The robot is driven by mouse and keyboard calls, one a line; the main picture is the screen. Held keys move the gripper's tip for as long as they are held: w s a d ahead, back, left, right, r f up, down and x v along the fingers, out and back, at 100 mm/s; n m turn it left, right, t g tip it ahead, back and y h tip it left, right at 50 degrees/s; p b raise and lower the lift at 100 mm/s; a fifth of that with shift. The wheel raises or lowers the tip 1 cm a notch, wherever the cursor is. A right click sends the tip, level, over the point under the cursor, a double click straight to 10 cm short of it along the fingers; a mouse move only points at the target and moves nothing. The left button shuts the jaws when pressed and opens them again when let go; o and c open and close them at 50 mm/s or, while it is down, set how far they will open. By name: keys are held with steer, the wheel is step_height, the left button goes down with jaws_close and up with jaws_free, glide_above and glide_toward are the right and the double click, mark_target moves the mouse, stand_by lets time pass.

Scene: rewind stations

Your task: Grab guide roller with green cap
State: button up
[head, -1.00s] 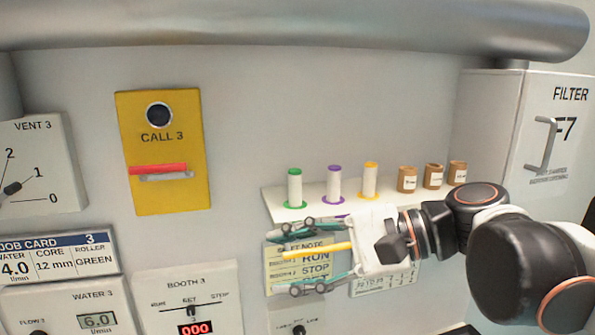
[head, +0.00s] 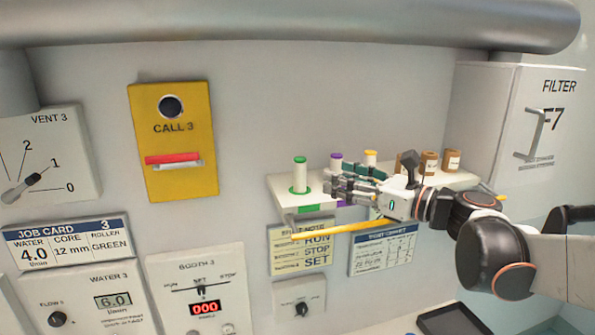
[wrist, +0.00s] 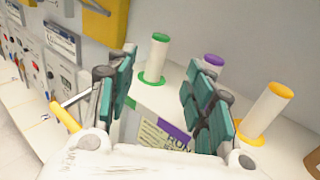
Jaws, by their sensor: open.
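The guide roller with the green cap (head: 300,175) stands upright on a green ring at the left end of the white shelf (head: 285,187). In the wrist view the green-capped roller (wrist: 157,58) shows ahead, between and beyond my open fingers. My gripper (head: 335,187) is open and empty, at the shelf to the right of the green-capped roller and apart from it. In the wrist view the two teal-padded fingers of my gripper (wrist: 160,95) are spread wide. My gripper partly hides the purple-capped roller (head: 336,162) and the yellow-capped roller (head: 370,158) in the head view.
Several brown jars (head: 429,161) stand further right on the shelf. The purple-capped roller (wrist: 208,70) is close to the right finger. A large pipe (head: 300,22) runs above. Note cards hang below the shelf. The wall left of the shelf is clear up to the yellow call panel (head: 173,140).

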mark_target(305, 168)
steer(key=x, duration=0.5)
steer(key=shift+w+a+p, duration=0.25)
steer(key=shift+w+p, duration=0.05)
steer(key=shift+p, duration=0.1)
steer(key=shift+p+x, duration=0.3)
steer(key=shift+x, duration=0.7)
steer(key=p+x, duration=0.1)
steer(key=x, duration=0.3)
steer(key=shift+a+f, duration=0.15)
steer(key=shift+s, duration=0.15)
jaws_close()
